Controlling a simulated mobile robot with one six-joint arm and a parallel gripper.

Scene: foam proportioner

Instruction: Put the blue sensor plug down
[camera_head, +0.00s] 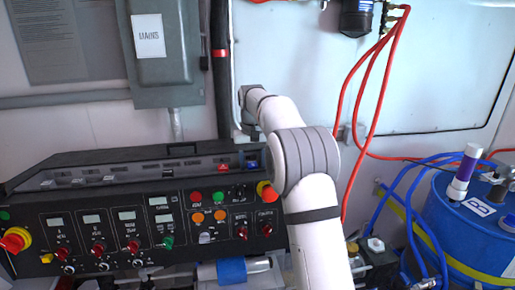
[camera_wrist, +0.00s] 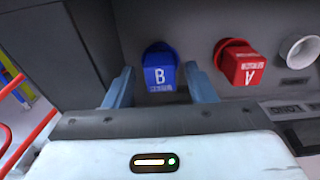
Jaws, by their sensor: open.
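The blue sensor plug (camera_wrist: 160,72), marked with a white B, sits at the dark grey panel surface in the wrist view. My gripper (camera_wrist: 161,90) is open, with one grey-blue finger on each side of the plug. A gap shows between the plug and each finger. The red plug (camera_wrist: 244,66), marked A, sits to the right, outside the right finger. In the head view the blue plug (camera_head: 251,165) is small at the right end of the console's upper ledge, with the red plug (camera_head: 224,168) left of it. My arm hides much of the gripper there.
A white round fitting (camera_wrist: 299,51) stands right of the red plug. The console (camera_head: 140,225) carries knobs and buttons below the ledge. Red hoses (camera_head: 375,100) hang right of my arm, and a blue drum (camera_head: 470,225) stands at the far right.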

